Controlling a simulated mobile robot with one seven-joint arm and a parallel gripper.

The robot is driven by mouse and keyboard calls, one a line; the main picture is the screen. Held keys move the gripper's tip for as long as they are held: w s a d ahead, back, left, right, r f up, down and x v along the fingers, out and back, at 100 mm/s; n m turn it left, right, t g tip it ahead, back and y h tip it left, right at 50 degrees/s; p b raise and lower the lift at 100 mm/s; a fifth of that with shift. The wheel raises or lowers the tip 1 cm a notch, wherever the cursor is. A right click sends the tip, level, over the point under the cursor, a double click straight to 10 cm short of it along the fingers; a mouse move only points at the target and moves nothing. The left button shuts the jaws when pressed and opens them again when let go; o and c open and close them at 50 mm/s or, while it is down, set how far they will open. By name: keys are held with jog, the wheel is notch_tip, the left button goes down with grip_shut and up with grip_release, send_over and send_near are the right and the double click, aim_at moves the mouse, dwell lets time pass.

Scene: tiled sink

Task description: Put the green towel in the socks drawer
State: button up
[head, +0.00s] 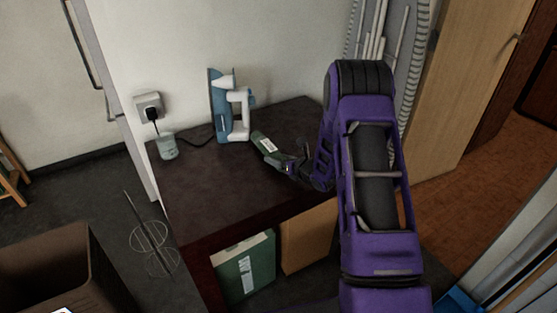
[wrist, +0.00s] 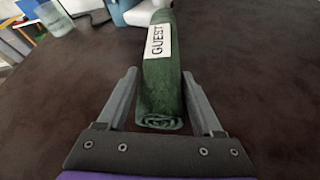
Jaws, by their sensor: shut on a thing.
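The green towel (wrist: 163,95) is rolled up and has a white label reading "GUEST". In the head view it (head: 258,139) is over the dark tabletop, in front of the iron. My gripper (head: 279,160) has its fingers on either side of the towel in the wrist view (wrist: 160,75), shut on it, with the rolled end toward my palm. I cannot tell whether the towel touches the table. No drawer marked for socks can be made out.
A blue and white iron (head: 228,106) stands on the dark table (head: 190,190), with a clear cup (head: 167,146) near the wall. A green box (head: 246,266) and a tan box (head: 308,237) are under the tabletop. A brown bin (head: 60,250) stands at lower left.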

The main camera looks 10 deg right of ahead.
jog(key=shift+f, duration=0.1)
jog(key=o, duration=1.4)
